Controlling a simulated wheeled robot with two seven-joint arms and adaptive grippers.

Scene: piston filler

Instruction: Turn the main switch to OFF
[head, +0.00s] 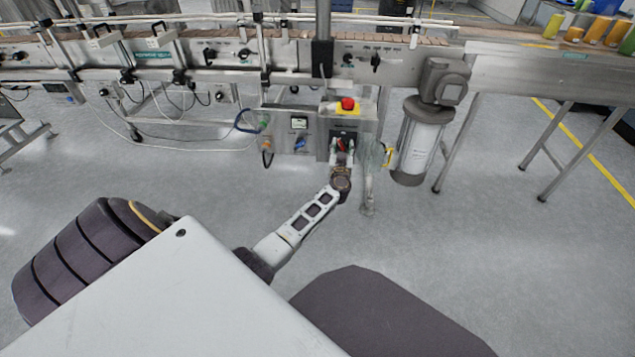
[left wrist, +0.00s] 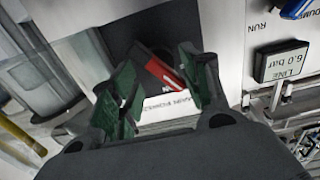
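The main switch is a red handle (left wrist: 166,73) with a white mark, on a dark plate above an upside-down "MAIN POWER" label (left wrist: 165,106) in the left wrist view. In the head view the switch (head: 342,143) is a small red spot on the grey control box, mostly hidden by my gripper. My left gripper (left wrist: 158,90) is open, with its green-padded fingers on either side of the red handle. It also shows at the box in the head view (head: 342,155). I cannot tell whether a pad touches the handle. The right gripper is not in view.
A red emergency stop button (head: 347,103) on yellow sits just above the switch. A line pressure display (left wrist: 283,62) reads 6.0 bar. A motor cylinder (head: 418,140) hangs right of the box. The conveyor (head: 520,65) runs above; the floor in front is clear.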

